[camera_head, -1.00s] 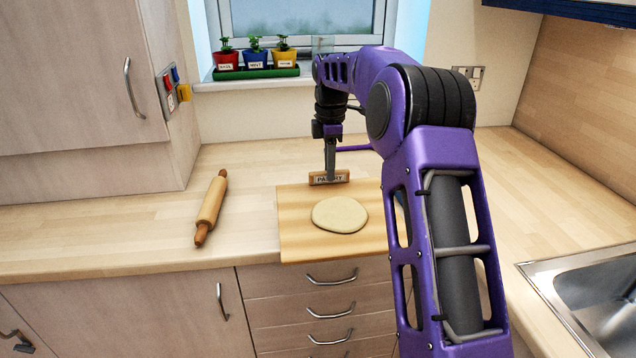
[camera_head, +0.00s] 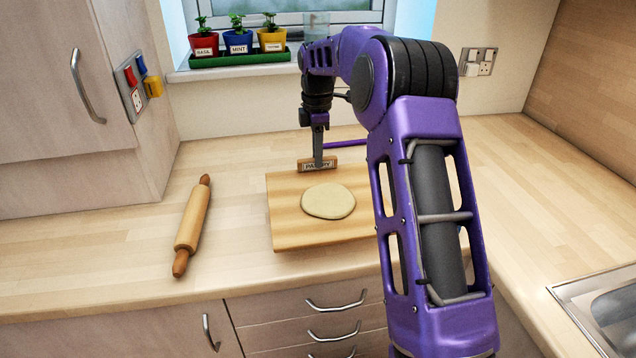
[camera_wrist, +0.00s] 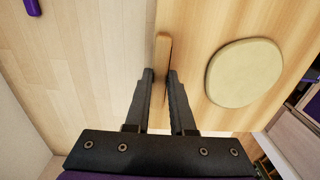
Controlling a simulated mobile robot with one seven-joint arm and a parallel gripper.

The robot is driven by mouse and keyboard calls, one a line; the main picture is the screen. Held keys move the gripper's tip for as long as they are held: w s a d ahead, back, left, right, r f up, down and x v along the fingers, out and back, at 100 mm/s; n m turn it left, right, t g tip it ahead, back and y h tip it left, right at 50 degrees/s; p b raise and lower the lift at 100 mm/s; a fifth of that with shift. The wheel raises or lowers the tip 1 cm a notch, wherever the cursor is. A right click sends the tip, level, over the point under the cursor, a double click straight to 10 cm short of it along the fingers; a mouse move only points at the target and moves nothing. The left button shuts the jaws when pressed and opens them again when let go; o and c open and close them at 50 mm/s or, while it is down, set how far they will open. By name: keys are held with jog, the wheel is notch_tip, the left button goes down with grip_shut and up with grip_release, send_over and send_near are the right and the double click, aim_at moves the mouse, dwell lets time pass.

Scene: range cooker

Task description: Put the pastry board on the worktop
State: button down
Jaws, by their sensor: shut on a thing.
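The pastry board (camera_head: 290,234) is a square of pale wood with a raised wooden grip strip (camera_head: 304,167), lettered and partly covered by my fingers, along its back edge. A round of dough (camera_head: 328,201) lies on it. My gripper (camera_head: 318,161) comes down from above and is shut on the strip; the wrist view shows the strip between the fingers (camera_wrist: 160,75). The board looks level over the worktop (camera_head: 130,245), its front edge behind the worktop's front edge. I cannot tell whether it touches the worktop or is slightly above it.
A rolling pin (camera_head: 192,225) lies to the left of the board, with a gap between. A wall cupboard (camera_head: 60,110) stands at the left, and a sink (camera_head: 605,310) is at the right. Potted herbs (camera_head: 238,45) stand on the sill.

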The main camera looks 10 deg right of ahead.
aim_at(317, 173)
notch_tip(317, 173, down, 6)
jog(key=shift+f, duration=0.1)
dwell(0.4)
jog(key=c, duration=0.8)
grip_release()
jog(key=shift+o, duration=0.2)
notch_tip(317, 173, up, 12)
jog(key=shift+r+p, duration=0.1)
jog(key=shift+p, duration=0.4)
